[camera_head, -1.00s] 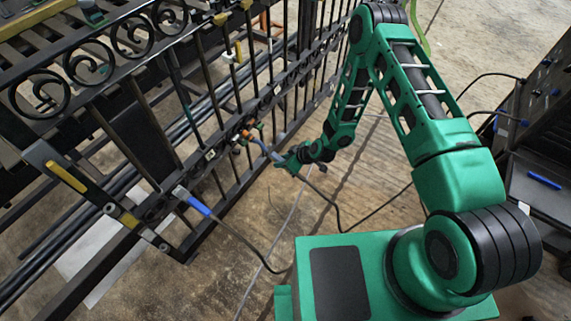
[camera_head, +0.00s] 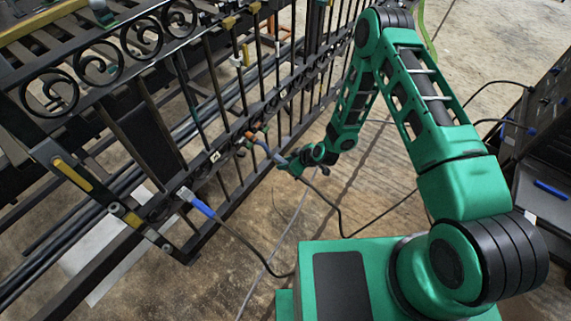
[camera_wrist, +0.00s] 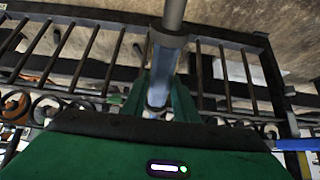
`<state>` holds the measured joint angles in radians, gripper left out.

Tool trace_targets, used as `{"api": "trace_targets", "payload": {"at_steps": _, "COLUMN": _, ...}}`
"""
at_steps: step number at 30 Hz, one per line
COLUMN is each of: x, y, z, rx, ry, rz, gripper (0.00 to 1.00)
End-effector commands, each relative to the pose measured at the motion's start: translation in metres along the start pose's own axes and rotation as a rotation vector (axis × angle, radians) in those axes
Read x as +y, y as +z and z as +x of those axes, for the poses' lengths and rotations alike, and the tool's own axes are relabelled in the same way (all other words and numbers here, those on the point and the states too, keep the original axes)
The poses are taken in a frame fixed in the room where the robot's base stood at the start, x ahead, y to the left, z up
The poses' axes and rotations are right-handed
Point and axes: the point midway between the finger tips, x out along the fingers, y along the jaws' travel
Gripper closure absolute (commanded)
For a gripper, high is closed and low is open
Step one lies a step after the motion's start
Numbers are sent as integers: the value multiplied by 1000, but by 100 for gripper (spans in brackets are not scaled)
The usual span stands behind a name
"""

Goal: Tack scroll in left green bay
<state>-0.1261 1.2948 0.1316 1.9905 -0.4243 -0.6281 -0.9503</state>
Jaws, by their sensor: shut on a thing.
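My gripper (camera_head: 290,165) is shut on a slim grey-blue tool (camera_head: 265,149), which looks like a torch. The tool points left toward the lower rail of the black gate (camera_head: 246,123). In the wrist view the tool (camera_wrist: 163,75) runs up and down the middle, over the gate bars. Small orange parts (camera_head: 256,127) sit on the gate by the tool's tip; I cannot tell whether the tip touches anything. A row of black scrolls (camera_head: 141,35) lines the gate's top rail. Dark scrolls (camera_wrist: 45,103) also show in the wrist view. I cannot make out the green bay or the task's scroll clearly.
A blue-handled cable end (camera_head: 201,207) meets the gate's near lower corner; its black cable crosses the floor. Another cable hangs below my gripper. Yellow clamps (camera_head: 70,174) sit on the near gate post. A dark cart (camera_head: 545,160) stands at right. Floor between is otherwise open.

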Motion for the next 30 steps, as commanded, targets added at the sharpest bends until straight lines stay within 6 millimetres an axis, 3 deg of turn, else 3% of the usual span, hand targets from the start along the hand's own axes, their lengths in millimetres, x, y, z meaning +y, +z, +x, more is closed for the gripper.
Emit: {"api": "trace_targets", "payload": {"at_steps": 30, "x": 0, "y": -10, "z": 3, "rx": 3, "ry": 0, "rz": 0, "gripper": 100}}
